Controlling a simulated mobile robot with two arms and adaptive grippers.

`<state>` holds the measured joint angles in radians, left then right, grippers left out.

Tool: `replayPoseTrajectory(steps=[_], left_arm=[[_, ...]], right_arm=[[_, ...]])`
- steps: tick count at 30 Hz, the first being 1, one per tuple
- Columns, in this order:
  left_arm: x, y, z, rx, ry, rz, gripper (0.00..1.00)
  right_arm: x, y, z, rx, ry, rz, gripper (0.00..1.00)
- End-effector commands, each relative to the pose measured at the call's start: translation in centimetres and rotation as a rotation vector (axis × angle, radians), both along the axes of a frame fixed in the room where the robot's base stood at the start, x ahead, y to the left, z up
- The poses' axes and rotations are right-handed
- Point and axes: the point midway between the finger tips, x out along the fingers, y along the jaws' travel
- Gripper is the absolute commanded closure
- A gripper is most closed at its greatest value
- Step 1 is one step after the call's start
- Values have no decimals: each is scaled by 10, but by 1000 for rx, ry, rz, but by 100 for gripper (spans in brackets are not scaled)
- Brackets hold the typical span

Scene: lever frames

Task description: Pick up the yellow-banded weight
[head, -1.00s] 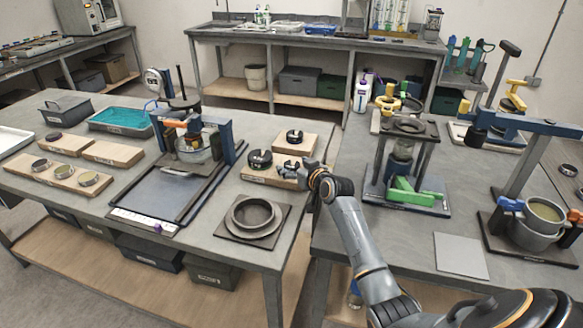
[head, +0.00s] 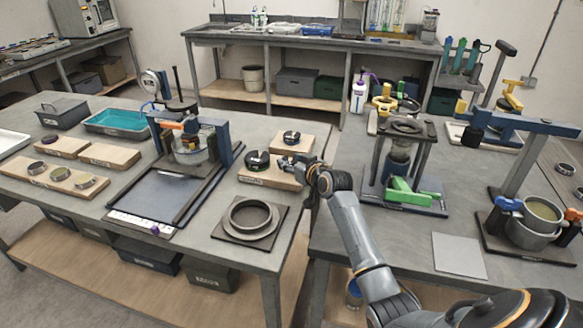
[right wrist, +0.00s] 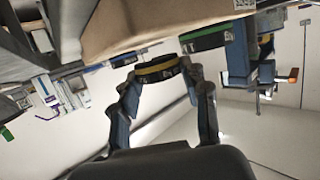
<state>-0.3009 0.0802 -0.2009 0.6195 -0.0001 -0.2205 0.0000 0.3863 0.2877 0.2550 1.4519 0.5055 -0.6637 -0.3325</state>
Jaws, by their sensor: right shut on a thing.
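The yellow-banded weight (right wrist: 157,70) is a dark disc with a yellow stripe, held between the two fingertips of my right gripper (right wrist: 163,78). The gripper is shut on it. In the head view my right gripper (head: 288,164) is over the right end of a front wooden block; the held weight is hard to make out there behind the fingers. A green-banded dark weight (right wrist: 203,38) shows beside the held one in the right wrist view. My left gripper is not in view.
A dark round weight (head: 258,160) sits on the front wooden block (head: 252,177), and another (head: 292,138) on the block behind. A ring-shaped dish (head: 250,216) stands in front. A framed stand (head: 408,150) with a green piece is to the right. Bare tabletop lies between.

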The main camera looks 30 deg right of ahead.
Motion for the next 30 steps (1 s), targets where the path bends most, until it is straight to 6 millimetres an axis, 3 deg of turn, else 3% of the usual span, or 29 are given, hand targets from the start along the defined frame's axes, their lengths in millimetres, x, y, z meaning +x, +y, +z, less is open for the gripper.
replayPoseTrajectory(steps=[2, 10, 19, 30], left_arm=[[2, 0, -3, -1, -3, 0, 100], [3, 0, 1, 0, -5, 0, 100], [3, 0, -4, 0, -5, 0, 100], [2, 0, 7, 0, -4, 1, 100]], right_arm=[[0, 0, 16, -3, -8, 1, 85], [-36, 40, 78, -3, -11, 2, 85], [-81, 88, 102, -1, -6, 1, 85], [-96, 103, 120, -1, -2, 0, 85]])
